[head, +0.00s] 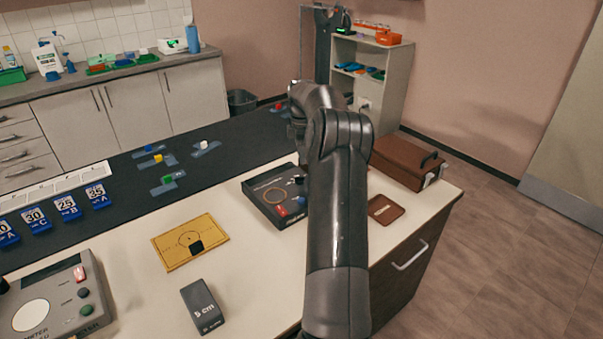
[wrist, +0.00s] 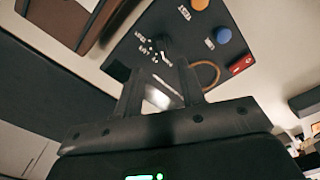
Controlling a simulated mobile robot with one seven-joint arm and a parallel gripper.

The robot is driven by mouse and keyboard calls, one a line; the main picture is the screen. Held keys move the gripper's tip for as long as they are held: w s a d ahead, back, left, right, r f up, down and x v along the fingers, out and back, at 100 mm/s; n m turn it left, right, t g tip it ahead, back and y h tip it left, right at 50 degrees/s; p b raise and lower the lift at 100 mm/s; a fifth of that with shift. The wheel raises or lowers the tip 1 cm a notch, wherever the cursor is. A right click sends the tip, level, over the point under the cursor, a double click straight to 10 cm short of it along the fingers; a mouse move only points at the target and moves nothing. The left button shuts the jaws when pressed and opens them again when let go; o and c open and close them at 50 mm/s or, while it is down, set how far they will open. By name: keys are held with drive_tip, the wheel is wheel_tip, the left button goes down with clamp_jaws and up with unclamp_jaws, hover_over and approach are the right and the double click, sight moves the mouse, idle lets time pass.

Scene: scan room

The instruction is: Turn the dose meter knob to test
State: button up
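The dose meter appears to be the dark box (head: 262,206) on the white counter, partly hidden behind my arm in the head view. In the wrist view its dark panel (wrist: 225,70) carries an orange button, a blue button, a red switch and small white lettering. A dark knob (wrist: 162,47) with white marks beside it shows just beyond my fingertips. My gripper (wrist: 160,70) is open, its two fingers apart and pointing at the knob area. I cannot tell whether they touch the knob. My arm hides the gripper in the head view.
A brown case (head: 405,163) and a brown pad (head: 385,209) lie right of the box. A yellow plate (head: 185,246), a grey 5 cm block (head: 203,306) and a grey meter (head: 60,300) stand to the left. A dark mat (head: 130,190) runs behind.

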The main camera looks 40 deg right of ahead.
sight(301, 176)
wheel_tip(301, 176, down, 8)
drive_tip(key=shift+f, duration=0.1)
idle(0.4)
clamp_jaws()
